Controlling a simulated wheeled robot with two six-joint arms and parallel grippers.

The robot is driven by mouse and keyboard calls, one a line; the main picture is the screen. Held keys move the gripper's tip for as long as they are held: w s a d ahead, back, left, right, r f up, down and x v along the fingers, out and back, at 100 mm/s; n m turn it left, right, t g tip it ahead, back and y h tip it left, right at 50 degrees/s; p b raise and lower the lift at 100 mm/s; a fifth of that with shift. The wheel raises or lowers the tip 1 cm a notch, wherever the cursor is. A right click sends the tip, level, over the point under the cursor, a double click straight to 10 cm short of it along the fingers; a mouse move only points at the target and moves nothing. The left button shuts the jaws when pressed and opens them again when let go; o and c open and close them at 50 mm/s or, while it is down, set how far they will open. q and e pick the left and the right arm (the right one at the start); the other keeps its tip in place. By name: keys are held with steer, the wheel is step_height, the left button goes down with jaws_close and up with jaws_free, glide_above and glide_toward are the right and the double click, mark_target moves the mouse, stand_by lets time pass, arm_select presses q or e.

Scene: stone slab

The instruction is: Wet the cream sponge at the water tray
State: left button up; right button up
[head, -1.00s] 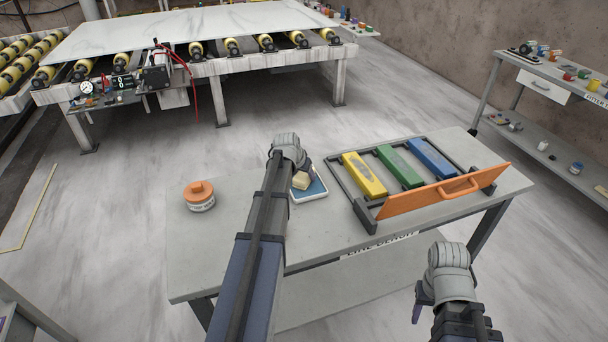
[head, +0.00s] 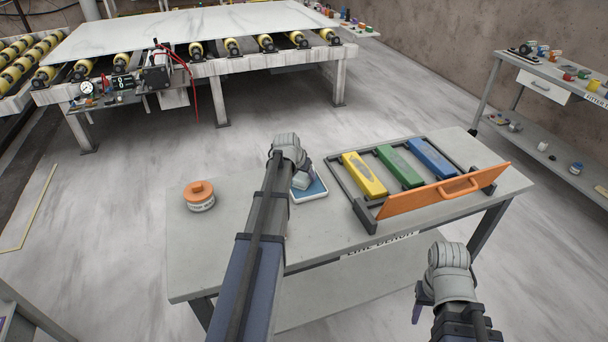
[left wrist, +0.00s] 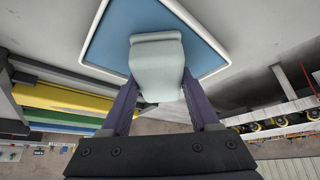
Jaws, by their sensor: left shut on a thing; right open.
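The water tray (head: 317,190), white-rimmed with a blue inside, sits on the bench just right of my left arm. The sponge (left wrist: 157,62) is a pale grey-blue block in the left wrist view, over the tray's blue area. My left gripper (left wrist: 158,92) is shut on it, one purple finger on each side. In the head view the sponge (head: 302,180) shows at the tray, partly hidden by my arm. I cannot tell whether it touches the tray's bottom. My right gripper (head: 420,300) is open and empty, in front of the bench.
On the bench (head: 240,235), an orange-lidded jar (head: 199,196) stands left of my arm. A dark rack with yellow (head: 364,175), green (head: 400,166) and blue (head: 432,158) blocks and an orange handled panel (head: 443,193) stands to the right. Bench top around the jar is clear.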

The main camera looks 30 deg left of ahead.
arm_select(q)
step_height(320, 180, up, 7)
steer(key=p, duration=0.7)
stand_by(0.3)
